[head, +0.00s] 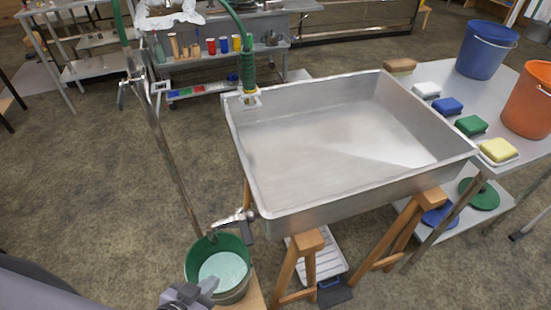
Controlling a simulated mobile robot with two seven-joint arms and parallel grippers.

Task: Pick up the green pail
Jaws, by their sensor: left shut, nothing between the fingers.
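The green pail (226,285) stands at the lower left of the head view, below the tap of the metal pan. It holds a pale bluish-green liquid, and its outside looks grey-green. It seems to rest on a wooden support, only partly visible. My left gripper (207,287) reaches in from the bottom left and overlaps the pail's front left rim in the picture. I cannot tell whether it touches the rim. The gripper is shut and holds nothing. My right gripper is not in view.
The large metal pan (345,200) stands on wooden trestles (305,250) right of the pail, its tap (238,222) close above the rim. A slanting pipe (165,150) comes down behind the pail. A grey table (500,70) with blue and orange buckets stands right. Floor is clear left.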

